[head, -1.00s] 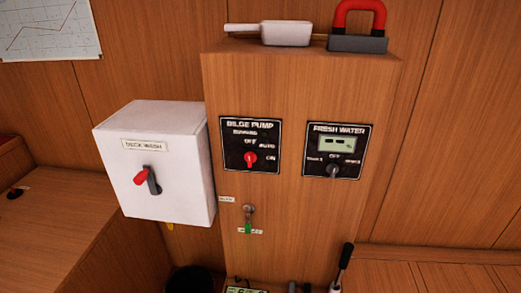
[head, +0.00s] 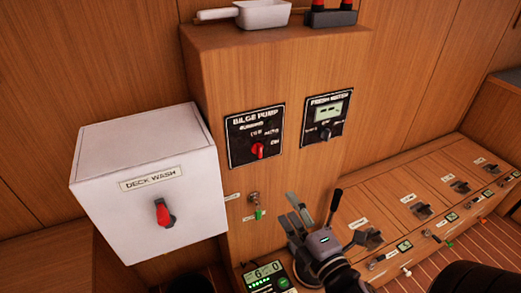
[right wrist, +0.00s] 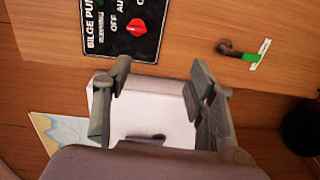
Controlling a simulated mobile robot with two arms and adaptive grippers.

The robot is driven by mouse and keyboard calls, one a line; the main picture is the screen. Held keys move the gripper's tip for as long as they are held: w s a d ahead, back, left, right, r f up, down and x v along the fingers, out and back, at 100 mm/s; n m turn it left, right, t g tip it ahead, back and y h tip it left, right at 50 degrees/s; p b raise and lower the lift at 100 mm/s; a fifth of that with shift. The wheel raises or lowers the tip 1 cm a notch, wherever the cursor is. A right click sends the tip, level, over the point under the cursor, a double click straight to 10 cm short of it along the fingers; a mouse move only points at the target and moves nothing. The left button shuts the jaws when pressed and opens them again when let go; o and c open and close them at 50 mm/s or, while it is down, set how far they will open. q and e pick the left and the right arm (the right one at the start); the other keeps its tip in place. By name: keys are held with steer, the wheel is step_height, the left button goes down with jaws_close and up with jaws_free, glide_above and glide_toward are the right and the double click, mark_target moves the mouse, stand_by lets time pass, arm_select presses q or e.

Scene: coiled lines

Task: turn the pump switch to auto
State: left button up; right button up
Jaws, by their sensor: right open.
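The black bilge pump panel (head: 256,135) is on the front of the wooden cabinet. It has a red rotary knob (head: 258,151) below the labels for off, auto and on. I cannot tell for sure which label the knob points at. My right gripper (head: 291,212) is open and empty, below and right of the panel, apart from it. In the right wrist view its spread fingers (right wrist: 160,68) are below the panel (right wrist: 96,30) and the red knob (right wrist: 136,26), touching neither. My left gripper is not in view.
The white deck wash box (head: 140,190) juts out to the left, with a red handle. A fresh water panel (head: 325,116) is right of the pump panel. A small key-like switch (head: 254,198) sits below. A black lever (head: 335,205) stands close to my right gripper.

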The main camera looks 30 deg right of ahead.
step_height(320, 180, up, 3)
steer(key=b, duration=0.2)
glide_toward(261, 153)
steer(key=shift+n+t, duration=0.3)
steer(key=w+p, duration=0.1)
steer(key=w, duration=0.3)
steer(key=w+p, duration=0.1)
steer(key=w, duration=0.4)
steer(key=shift+w+d+f+p, duration=0.2)
steer(key=shift+d+f+p, duration=0.05)
steer(key=shift+p, duration=0.1)
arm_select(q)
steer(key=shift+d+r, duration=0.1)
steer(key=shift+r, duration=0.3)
arm_select(e)
steer(key=shift+c, duration=0.3)
steer(key=c, duration=1.1)
